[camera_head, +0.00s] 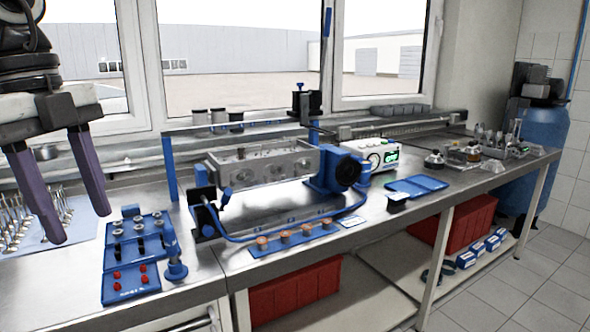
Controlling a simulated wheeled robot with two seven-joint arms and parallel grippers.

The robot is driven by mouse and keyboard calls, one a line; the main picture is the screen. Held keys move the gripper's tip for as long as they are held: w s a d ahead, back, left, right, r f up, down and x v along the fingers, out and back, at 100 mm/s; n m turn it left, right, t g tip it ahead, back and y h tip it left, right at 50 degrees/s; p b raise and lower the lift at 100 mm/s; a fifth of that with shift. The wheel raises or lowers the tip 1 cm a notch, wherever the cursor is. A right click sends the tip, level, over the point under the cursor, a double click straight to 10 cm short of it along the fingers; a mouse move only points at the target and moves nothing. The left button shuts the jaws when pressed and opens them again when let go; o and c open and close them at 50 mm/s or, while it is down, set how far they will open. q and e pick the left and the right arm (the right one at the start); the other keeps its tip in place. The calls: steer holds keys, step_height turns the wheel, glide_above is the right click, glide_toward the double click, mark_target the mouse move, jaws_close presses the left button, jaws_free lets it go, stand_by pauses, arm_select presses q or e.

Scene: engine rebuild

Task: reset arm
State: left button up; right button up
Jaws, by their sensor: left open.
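My left gripper (84,222) hangs at the upper left of the head view. Its two dark purple fingers point down, spread apart, with nothing between them. It is in front of the window and above the left end of the workbench (215,287). My right gripper is not in the view.
An engine block (262,163) sits in a blue stand at the bench's middle. A blue strip with several copper-coloured parts (285,240) lies in front of the stand. Red bins (295,293) stand below.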

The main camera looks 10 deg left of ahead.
arm_select(q)
steer(key=w+a+f+n+t+h, duration=0.1)
steer(key=w+f+n+t+h, duration=0.2)
steer(key=f, duration=0.8)
steer(key=w+a+f+n+t+h, duration=0.1)
steer(key=w+f+n+t+h, duration=0.15)
steer(key=f+t, duration=0.6)
steer(key=w+a+f+n+t+h, duration=0.1)
steer(key=w+f+n+t+h, duration=0.15)
steer(key=f, duration=1.05)
steer(key=s+d+f+n+g+y, duration=0.1)
steer(key=s+d+f+n+y, duration=0.35)
steer(key=f, duration=0.45)
steer(key=s+d+f+n+g+y, duration=0.1)
steer(key=s+d+f+n+y, duration=0.3)
steer(key=f, duration=0.5)
steer(key=s+d+f+g+h, duration=0.1)
steer(key=s+d+f+g, duration=0.1)
steer(key=s+d+f, duration=0.1)
steer(key=s+d+f+n+g, duration=0.1)
steer(key=s+d+f+g, duration=0.1)
steer(key=s+d+f, duration=0.2)
steer(key=s+d, duration=0.2)
steer(key=d, duration=0.2)
steer(key=shift+s+d+h, duration=0.2)
steer(key=shift+d+h, duration=0.1)
steer(key=shift+h, duration=0.05)
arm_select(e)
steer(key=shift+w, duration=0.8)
